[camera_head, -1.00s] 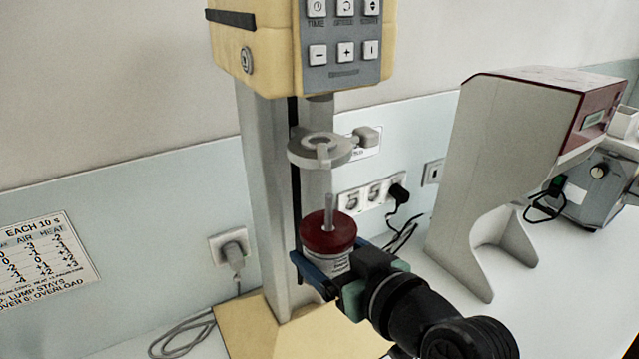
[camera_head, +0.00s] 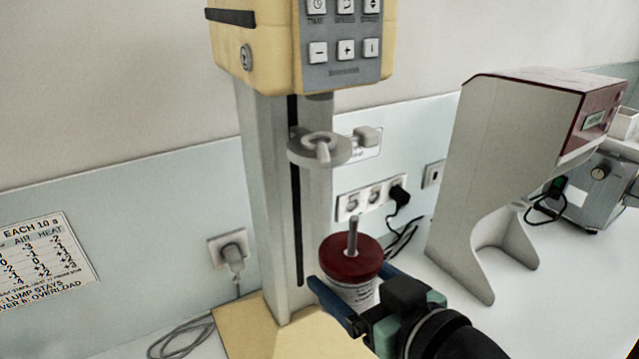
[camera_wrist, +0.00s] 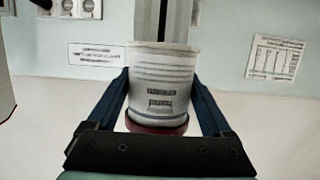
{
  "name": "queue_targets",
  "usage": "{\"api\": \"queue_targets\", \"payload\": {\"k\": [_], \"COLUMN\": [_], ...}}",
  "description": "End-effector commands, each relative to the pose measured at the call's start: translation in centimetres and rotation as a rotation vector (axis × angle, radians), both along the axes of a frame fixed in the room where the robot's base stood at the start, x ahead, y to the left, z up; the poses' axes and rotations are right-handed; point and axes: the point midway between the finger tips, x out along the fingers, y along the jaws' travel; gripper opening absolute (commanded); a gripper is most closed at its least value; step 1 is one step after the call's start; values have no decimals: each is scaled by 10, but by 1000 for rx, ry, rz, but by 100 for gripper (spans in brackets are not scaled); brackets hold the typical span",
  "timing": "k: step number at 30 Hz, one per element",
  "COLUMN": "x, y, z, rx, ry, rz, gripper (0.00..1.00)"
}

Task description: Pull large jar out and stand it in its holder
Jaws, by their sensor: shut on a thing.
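The large jar (camera_head: 355,292) is white with printed lines, a dark red lid and a grey rod standing up from the lid. My gripper (camera_head: 350,284) is shut on its body, one blue finger on each side. The wrist view also shows the jar (camera_wrist: 160,85) between the fingers, its red lid toward the bottom of the picture. The jar looks about upright, below and a little right of the grey ring-shaped holder (camera_head: 320,150) on the mill's column, and apart from it. The jar's lower part is hidden by my gripper in the head view.
The mill's yellow head (camera_head: 300,50) with buttons overhangs the holder, and its yellow base (camera_head: 265,330) lies below. A red and grey machine (camera_head: 510,150) stands to the right. Wall sockets (camera_head: 370,198) with cables are behind. White bench shows between the jar and that machine.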

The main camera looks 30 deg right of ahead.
Motion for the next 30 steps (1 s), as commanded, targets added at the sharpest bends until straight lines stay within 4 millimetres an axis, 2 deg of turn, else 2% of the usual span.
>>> {"api": "queue_targets", "payload": {"k": [15,30], "x": [-25,-25], "y": [1,3], "z": [1,-3], "rx": [-1,0], "ry": [-2,-1], "rz": [0,3], "gripper": [18,18]}}
